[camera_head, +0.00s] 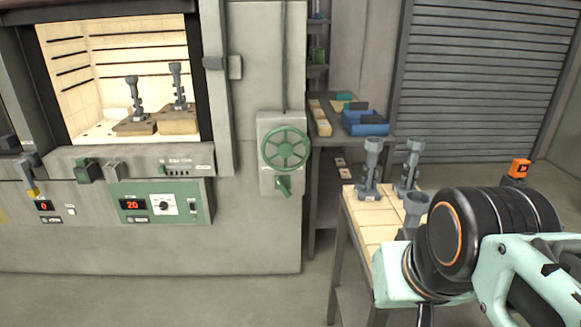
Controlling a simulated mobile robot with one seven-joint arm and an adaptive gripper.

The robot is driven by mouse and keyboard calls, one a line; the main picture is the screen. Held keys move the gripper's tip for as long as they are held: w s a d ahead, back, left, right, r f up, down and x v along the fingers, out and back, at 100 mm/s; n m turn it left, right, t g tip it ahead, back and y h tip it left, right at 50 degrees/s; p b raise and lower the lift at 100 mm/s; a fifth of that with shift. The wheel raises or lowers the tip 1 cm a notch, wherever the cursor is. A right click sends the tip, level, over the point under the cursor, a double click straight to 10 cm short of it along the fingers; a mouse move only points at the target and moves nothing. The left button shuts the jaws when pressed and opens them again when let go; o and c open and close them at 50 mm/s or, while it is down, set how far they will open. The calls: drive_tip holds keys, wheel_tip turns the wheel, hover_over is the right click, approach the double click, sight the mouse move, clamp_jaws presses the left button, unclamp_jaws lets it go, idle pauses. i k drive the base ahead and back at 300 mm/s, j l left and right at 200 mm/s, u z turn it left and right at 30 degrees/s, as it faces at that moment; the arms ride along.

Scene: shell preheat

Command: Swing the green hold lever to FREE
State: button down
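A small green lever (284,186) is on the grey wall panel right of the furnace, just below a green handwheel (286,148). Its handle hangs downward, slightly tilted. I cannot tell from any readable label which one is the hold lever, or where FREE is marked. My arm reaches in from the right, over the small table, well apart from both. My gripper's fingers are not visible.
The open furnace (120,40) holds two grey shells on blocks. A tiled table (365,225) at right bears several grey shells. A shelf behind holds blue bins (368,127). A green control panel (160,203) reads 20. The floor before the handwheel looks clear.

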sight(281, 184)
drive_tip(key=j, duration=0.4)
drive_tip(key=i+j, duration=0.15)
drive_tip(key=j, duration=0.2)
drive_tip(key=i+j, duration=0.2)
drive_tip(key=j, duration=0.2)
drive_tip(key=i+j, duration=0.2)
drive_tip(key=j, duration=0.15)
drive_tip(key=i+j, duration=0.25)
drive_tip(key=i, duration=0.2)
drive_tip(key=i+j, duration=0.25)
drive_tip(key=i, duration=0.2)
drive_tip(key=i+l, duration=0.15)
drive_tip(key=i, duration=0.3)
drive_tip(key=i+l, duration=0.2)
drive_tip(key=i, duration=0.25)
drive_tip(key=i+l, duration=0.3)
drive_tip(key=l+u, duration=0.05)
drive_tip(key=l, duration=0.05)
